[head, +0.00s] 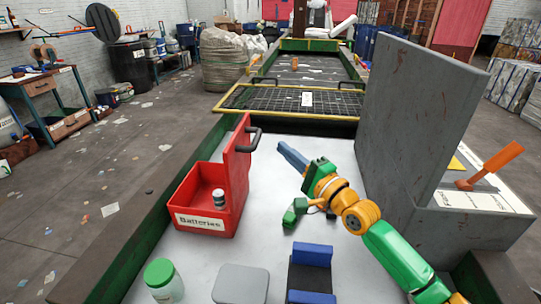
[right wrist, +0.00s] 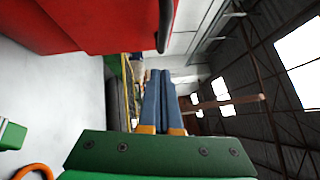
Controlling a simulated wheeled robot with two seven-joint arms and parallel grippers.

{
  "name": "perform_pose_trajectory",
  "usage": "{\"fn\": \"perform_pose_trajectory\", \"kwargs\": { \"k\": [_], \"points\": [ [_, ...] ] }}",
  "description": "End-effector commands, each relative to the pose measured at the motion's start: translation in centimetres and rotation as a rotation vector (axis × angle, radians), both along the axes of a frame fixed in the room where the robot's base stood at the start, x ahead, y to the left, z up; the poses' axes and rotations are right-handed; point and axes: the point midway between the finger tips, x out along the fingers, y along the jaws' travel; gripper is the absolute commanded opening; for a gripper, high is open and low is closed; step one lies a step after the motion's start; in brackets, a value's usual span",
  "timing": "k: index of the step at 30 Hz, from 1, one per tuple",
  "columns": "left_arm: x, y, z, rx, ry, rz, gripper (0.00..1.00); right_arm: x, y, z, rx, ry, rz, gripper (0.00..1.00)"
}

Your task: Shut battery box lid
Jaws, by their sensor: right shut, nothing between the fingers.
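The red battery box (head: 200,219), labelled "Batteries", stands open on the pale work surface. Its red lid (head: 238,165) stands upright on the box's right side, with a dark handle (head: 253,138) facing right. A small dark-and-light cylinder (head: 218,198) is inside the box. My right gripper (head: 281,147) is shut and empty, its blue fingers to the right of the lid and apart from it. In the right wrist view the blue fingers (right wrist: 160,74) are together; red box or lid surface (right wrist: 85,22) and the handle (right wrist: 165,28) show above. My left gripper is out of view.
A green-lidded jar (head: 164,280), a grey block (head: 241,284) and a black-and-blue item (head: 312,270) lie in front. A tall grey panel (head: 415,115) and an orange-handled tool (head: 492,166) stand at right. A dark mesh conveyor (head: 285,101) lies behind.

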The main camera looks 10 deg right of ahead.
Motion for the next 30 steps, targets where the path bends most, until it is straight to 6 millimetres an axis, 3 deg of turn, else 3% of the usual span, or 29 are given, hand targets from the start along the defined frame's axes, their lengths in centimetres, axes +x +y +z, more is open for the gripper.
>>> {"fn": "perform_pose_trajectory", "kwargs": {
  "k": [1, 3, 8, 23, 30],
  "points": [
    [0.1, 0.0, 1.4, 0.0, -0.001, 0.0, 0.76, 0.2, 1.0, 0.8, 0.004, 0.002, 0.003, 0.0],
    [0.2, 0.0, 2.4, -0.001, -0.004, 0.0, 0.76, 0.4, 2.0, 1.1, 0.003, 0.003, 0.002, 0.0],
    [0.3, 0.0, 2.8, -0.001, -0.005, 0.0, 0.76, 0.8, 3.4, 1.0, 0.0, 0.002, -0.001, 0.0],
    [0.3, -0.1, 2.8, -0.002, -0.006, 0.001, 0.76, 1.0, 3.8, 0.9, -0.01, 0.002, -0.001, 0.0],
    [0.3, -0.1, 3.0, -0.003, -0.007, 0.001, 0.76, 2.4, 4.6, 1.8, -0.099, 0.025, 0.0, 0.0]
  ]
}}
